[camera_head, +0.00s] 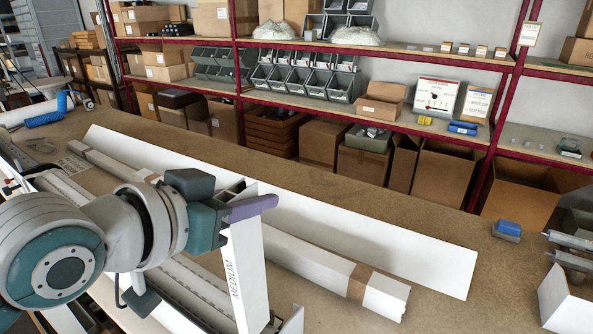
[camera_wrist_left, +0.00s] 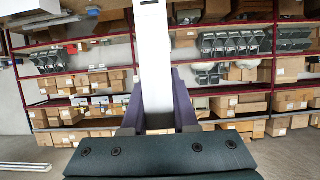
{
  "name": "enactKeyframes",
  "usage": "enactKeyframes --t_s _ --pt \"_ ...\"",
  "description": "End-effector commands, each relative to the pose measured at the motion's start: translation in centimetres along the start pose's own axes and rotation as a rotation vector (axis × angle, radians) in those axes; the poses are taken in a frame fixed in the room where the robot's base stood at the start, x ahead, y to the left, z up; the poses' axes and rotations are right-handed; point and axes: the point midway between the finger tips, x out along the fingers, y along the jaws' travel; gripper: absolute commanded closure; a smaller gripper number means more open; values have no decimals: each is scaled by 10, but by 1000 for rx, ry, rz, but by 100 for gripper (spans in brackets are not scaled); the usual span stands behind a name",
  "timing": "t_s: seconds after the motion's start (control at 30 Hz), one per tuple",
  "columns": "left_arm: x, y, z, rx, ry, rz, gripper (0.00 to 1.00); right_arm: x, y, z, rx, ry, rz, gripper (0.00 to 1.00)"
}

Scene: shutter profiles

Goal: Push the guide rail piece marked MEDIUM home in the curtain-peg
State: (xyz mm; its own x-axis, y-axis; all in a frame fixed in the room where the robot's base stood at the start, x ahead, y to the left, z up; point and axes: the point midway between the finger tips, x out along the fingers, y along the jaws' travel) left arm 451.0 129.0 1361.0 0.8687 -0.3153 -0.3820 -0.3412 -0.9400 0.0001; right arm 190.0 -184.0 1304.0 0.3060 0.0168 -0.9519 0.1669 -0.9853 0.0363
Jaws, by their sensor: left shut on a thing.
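The white guide rail piece marked MEDIUM (camera_head: 245,265) stands near upright over the workbench in the head view, its lettering facing me. My left gripper (camera_head: 248,208) is shut on its upper part, with a purple finger across it. In the left wrist view the white piece (camera_wrist_left: 154,60) runs up between the two purple fingers of the left gripper (camera_wrist_left: 157,100). The piece's lower end is near the front picture edge, and I cannot tell what it touches. I cannot make out the curtain-peg for certain. My right gripper is not in view.
A long white panel (camera_head: 330,225) and a white boxed profile with a brown band (camera_head: 382,298) lie on the workbench (camera_head: 440,320) behind and right of the piece. A blue-topped block (camera_head: 508,229) sits at the right. Red-framed shelves with boxes (camera_head: 450,170) stand behind.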

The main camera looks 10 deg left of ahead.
Motion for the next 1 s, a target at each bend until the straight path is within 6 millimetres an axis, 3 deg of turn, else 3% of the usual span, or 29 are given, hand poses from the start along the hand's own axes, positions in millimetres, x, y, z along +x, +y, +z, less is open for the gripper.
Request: enactKeyframes --t_s 1.0 --pt "10 0 23 0 1 0 100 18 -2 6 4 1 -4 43"
